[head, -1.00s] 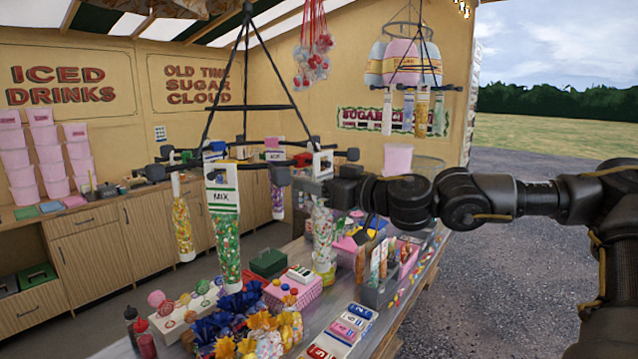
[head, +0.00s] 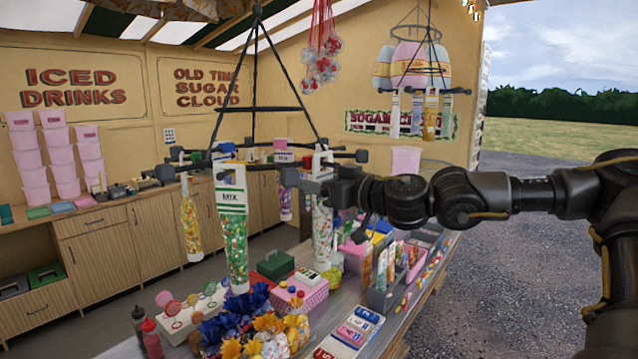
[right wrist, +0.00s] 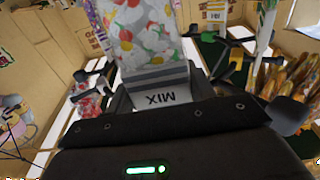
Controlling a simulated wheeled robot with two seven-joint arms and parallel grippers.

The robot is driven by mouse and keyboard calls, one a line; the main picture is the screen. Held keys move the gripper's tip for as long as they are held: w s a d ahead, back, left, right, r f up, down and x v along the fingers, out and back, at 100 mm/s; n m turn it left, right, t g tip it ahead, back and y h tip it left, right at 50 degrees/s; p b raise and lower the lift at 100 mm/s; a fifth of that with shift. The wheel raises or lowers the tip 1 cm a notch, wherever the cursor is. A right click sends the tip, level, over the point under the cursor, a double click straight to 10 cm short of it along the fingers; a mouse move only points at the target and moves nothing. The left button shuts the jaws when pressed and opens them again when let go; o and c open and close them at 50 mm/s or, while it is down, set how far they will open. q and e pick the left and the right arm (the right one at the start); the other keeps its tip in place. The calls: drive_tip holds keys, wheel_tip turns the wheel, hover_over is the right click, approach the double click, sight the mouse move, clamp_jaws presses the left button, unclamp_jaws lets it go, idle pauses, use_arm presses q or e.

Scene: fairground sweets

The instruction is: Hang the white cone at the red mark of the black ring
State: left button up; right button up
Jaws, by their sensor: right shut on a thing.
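The white cone (head: 322,232), a clear bag of coloured sweets with a white hanger, hangs upright beneath my right gripper (head: 318,187). The gripper is shut on its hanger. In the right wrist view, its MIX label (right wrist: 165,97) and sweets (right wrist: 145,35) show at the jaws. The black ring (head: 185,167) hangs from rods, with short arms around it. The cone's hanger top is level with the ring's right front; I cannot tell whether it is around an arm or beside it. My left gripper is out of view.
A green cone (head: 234,238) hangs at the ring's front and a yellow cone (head: 190,228) at its left. Below are a pink box (head: 300,297), a grey holder (head: 385,297) and other sweets on the counter. A second ring of cones hangs behind, right.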

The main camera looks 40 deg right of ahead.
drive_tip(key=shift+f, duration=0.35)
idle(0.3)
drive_tip(key=o, duration=1.4)
drive_tip(key=shift+c, duration=0.2)
drive_tip(key=shift+s, duration=0.1)
drive_tip(key=shift+p+v, duration=0.55)
drive_tip(key=shift+v, duration=0.65)
drive_tip(key=b+v, duration=0.3)
drive_tip(key=v, duration=0.4)
drive_tip(key=shift+s+d+b, duration=0.2)
drive_tip(key=shift+s+b, duration=0.1)
